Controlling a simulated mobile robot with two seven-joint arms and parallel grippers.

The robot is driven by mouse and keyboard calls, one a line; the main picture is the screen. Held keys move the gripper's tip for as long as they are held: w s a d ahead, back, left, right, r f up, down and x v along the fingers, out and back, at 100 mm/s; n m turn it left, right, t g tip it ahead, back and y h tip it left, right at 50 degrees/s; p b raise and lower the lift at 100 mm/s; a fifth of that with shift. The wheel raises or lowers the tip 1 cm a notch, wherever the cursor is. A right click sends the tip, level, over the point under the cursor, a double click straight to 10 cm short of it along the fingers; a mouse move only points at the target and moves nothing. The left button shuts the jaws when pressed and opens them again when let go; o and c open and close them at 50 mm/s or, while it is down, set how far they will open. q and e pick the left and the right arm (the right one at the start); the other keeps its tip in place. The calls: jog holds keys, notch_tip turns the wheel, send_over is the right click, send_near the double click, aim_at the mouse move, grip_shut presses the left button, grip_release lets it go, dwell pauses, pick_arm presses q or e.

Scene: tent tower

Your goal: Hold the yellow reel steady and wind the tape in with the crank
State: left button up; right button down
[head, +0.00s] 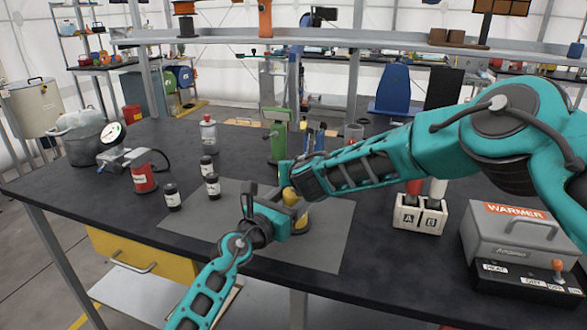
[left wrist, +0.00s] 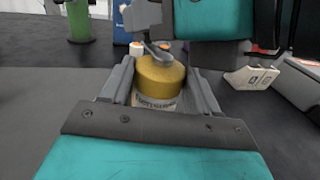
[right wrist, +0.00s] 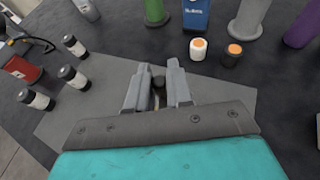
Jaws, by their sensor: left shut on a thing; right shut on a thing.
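The yellow reel (left wrist: 160,76) stands upright on the grey mat, with a white printed band low on its side. In the head view the reel (head: 301,221) is partly hidden by my grippers. My left gripper (left wrist: 161,88) is shut around the reel, one finger on each side. A grey crank (left wrist: 158,52) lies across the reel's top. My right gripper (right wrist: 157,84) is above the reel and shut on the crank's dark knob (right wrist: 158,72). The tape's loose end cannot be made out.
The grey mat (head: 325,245) lies near the table's front edge. Several dark jars (head: 172,197) and a red can (head: 143,177) stand left. An A/B block (head: 420,217) and the warmer (head: 515,240) stand right. A green stand (head: 277,138) is behind.

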jog(key=m+h, duration=0.1)
jog(key=h, duration=0.1)
jog(key=d+m+h, duration=0.1)
jog(key=m+h, duration=0.1)
jog(key=d+m+h, duration=0.1)
jog(key=m+h, duration=0.1)
jog(key=shift+s+d+g, duration=0.15)
jog(key=shift+d+g, duration=0.1)
jog(key=shift+g, duration=0.05)
jog(key=shift+d+m+h, duration=0.1)
jog(key=shift+m+h, duration=0.2)
dwell(0.3)
jog(key=c, duration=1.1)
grip_release()
jog(key=shift+s+a, duration=0.1)
jog(key=shift+a, duration=0.15)
notch_tip(320, 180, up, 10)
jog(key=shift+r, duration=0.1)
